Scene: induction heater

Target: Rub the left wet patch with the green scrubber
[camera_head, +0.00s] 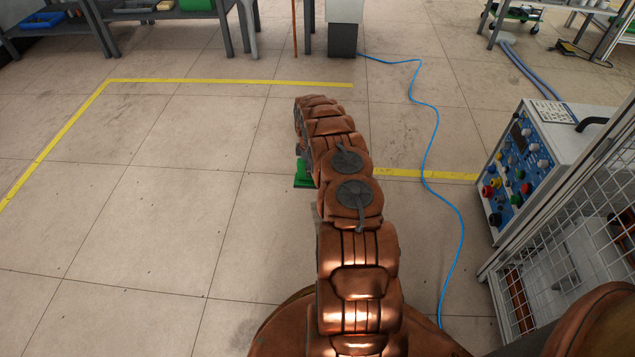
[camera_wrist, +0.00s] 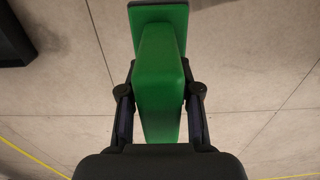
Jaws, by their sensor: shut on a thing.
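The green scrubber (camera_wrist: 160,85) is between the two dark fingers of my gripper (camera_wrist: 160,95) in the wrist view. My gripper is shut on its block-shaped handle, and a wider flat plate shows at the far end. In the head view the scrubber (camera_head: 303,178) shows as a small green piece at the left side of my copper-coloured arm. My arm hides most of it and the gripper there. I cannot tell whether the scrubber touches the floor. I cannot make out a wet patch in either view.
Tiled floor (camera_head: 150,220) is open to the left, with yellow tape (camera_head: 230,81) beyond. A blue cable (camera_head: 432,140) runs along the floor to the right. A control unit (camera_head: 535,150) and a wire-mesh cage (camera_head: 560,280) stand at the right. Workbenches (camera_head: 110,15) stand at the back left.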

